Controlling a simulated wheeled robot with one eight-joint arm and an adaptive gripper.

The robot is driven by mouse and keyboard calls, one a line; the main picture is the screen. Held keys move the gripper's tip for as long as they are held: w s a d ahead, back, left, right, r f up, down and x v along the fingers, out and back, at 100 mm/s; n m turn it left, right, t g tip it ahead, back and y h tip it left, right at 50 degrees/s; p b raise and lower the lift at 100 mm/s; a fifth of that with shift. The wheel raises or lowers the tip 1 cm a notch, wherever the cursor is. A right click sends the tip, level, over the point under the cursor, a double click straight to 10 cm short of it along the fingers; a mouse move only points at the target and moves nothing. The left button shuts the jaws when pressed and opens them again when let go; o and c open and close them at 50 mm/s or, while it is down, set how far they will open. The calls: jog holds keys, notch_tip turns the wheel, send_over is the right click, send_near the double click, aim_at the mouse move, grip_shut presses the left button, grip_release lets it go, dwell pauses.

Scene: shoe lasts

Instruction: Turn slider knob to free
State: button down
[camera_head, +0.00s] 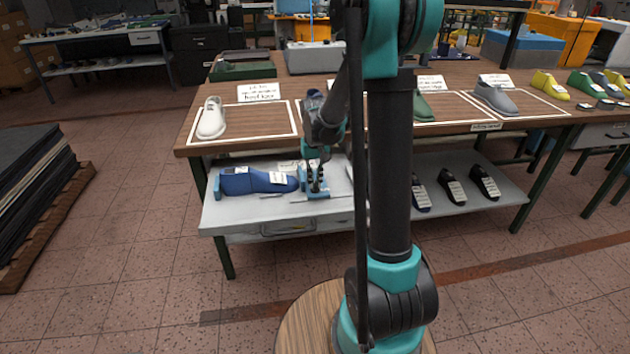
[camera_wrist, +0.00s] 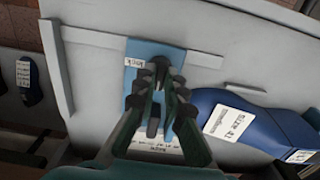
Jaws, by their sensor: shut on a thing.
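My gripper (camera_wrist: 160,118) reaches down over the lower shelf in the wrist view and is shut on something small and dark. It also shows in the head view (camera_head: 314,180). The thing between the fingers sits over a light blue slider block (camera_wrist: 148,50), with a small label reading "lock" beside it. I take it to be the slider knob, which the fingers mostly hide. The blue block also shows in the head view (camera_head: 318,192). I cannot tell the knob's exact position along its track.
A blue shoe last (camera_head: 258,181) with labels lies on the lower shelf (camera_head: 235,216), left of the block. Several dark lasts (camera_head: 452,187) stand on the shelf's right. The tabletop above overhangs the shelf and holds a white last (camera_head: 211,118) and a grey one (camera_head: 494,98).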

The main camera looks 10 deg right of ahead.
aim_at(315, 183)
dwell(0.3)
jog(key=c, duration=1.6)
grip_release()
jog(key=shift+r, duration=0.1)
notch_tip(315, 183, up, 12)
jog(key=s+d+f+t, duration=0.2)
jog(key=s+f, duration=0.3)
jog(key=s, duration=0.6)
jog(key=s+d+f+t, duration=0.2)
jog(key=s+f, duration=0.4)
jog(key=s, duration=0.5)
jog(key=shift+s+d+f, duration=0.15)
jog(key=shift+s+f, duration=0.05)
jog(key=shift+f, duration=0.05)
